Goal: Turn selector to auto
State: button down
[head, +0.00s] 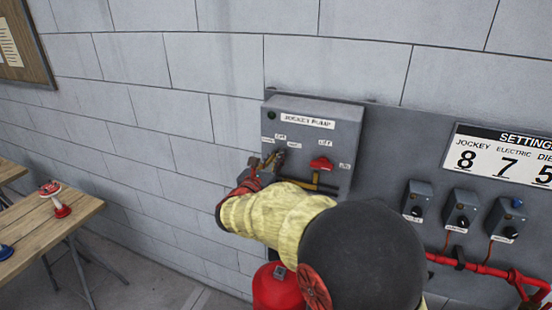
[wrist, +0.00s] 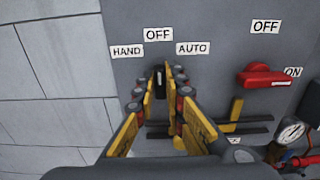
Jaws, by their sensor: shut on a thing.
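The jockey pump box (head: 318,113) is a grey panel on the wall. In the wrist view its selector (wrist: 159,79) is a small dark knob below the labels HAND (wrist: 127,51), OFF (wrist: 158,34) and AUTO (wrist: 193,48). The knob looks roughly upright, toward OFF, but its pointer is mostly hidden between my fingers. My gripper (wrist: 160,84) is shut on the selector, with one yellow-and-dark finger on each side. In the head view my gripper (head: 266,165) reaches the left part of the box, and my arm covers its lower part.
A red switch handle (wrist: 267,78), under a second OFF label, sits right of the selector. Three small control boxes (head: 462,212) and red piping (head: 478,268) are further right. A wooden table (head: 40,232) stands at left. A gauge (wrist: 292,132) shows low right.

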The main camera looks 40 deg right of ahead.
jog(key=shift+m+b, duration=0.3)
jog(key=shift+b, duration=0.35)
jog(key=m+b, duration=0.8)
jog(key=b, duration=0.8)
jog(key=shift+s+d+f, duration=0.1)
jog(key=shift+m+b, duration=0.3)
jog(key=shift+m, duration=0.1)
jog(key=c, duration=1.9)
grip_release()
jog(key=shift+o, duration=0.3)
jog(key=v, duration=1.2)
